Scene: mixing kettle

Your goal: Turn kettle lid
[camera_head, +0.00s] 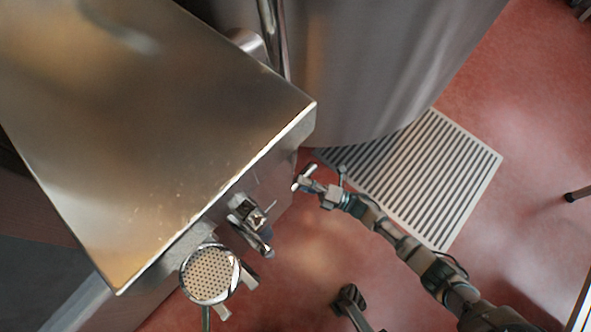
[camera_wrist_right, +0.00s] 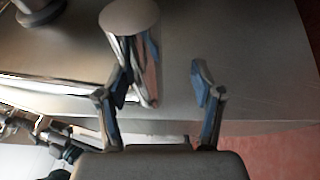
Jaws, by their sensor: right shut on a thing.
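The kettle (camera_head: 390,60) is a large steel cylinder at the top of the head view. A broad steel housing (camera_head: 150,130) stands beside it on the left; I cannot tell whether its flat top is the lid. My right gripper (camera_head: 318,184) is at the housing's lower right side, at a short bright cylindrical handle (camera_head: 304,177). In the right wrist view, the handle (camera_wrist_right: 137,55) stands between the fingers of the right gripper (camera_wrist_right: 160,85), close to the left finger. The gripper is shut on the handle. My left gripper is out of view.
A perforated round strainer (camera_head: 210,274) and a metal fitting (camera_head: 249,218) stick out from the housing's front side. A slatted floor grate (camera_head: 425,180) lies below the kettle on the red floor (camera_head: 540,110). Open floor shows on the right.

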